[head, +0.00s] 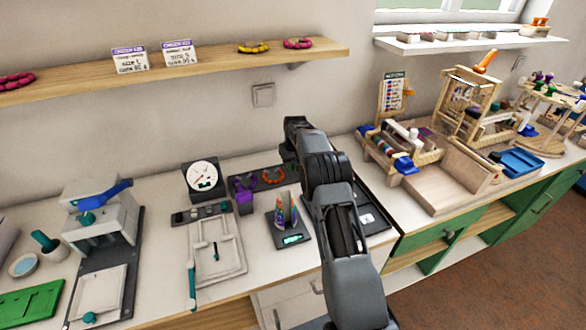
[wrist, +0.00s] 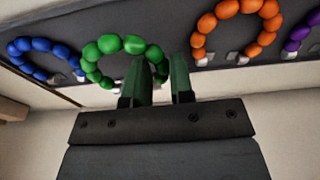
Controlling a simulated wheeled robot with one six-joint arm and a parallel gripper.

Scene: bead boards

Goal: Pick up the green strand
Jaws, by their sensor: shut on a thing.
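The green strand (wrist: 96,52) is a loop of round green beads in the wrist view, upper left of centre, lying against a dark board (wrist: 170,50). My gripper (wrist: 160,80) reaches in from below, its green-tinted fingers at the strand's right side and shut on its beads. Exactly which beads lie between the fingers is hard to see. In the head view my gripper (head: 292,148) is over the back of the counter, and my arm hides the green strand there.
A blue strand (wrist: 40,50) lies close left of the green one; an orange strand (wrist: 232,20) and a purple strand (wrist: 298,36) lie right. In the head view, a dial scale (head: 203,176) and a small device with cones (head: 288,228) stand left of my arm. A wall shelf (head: 200,68) is above.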

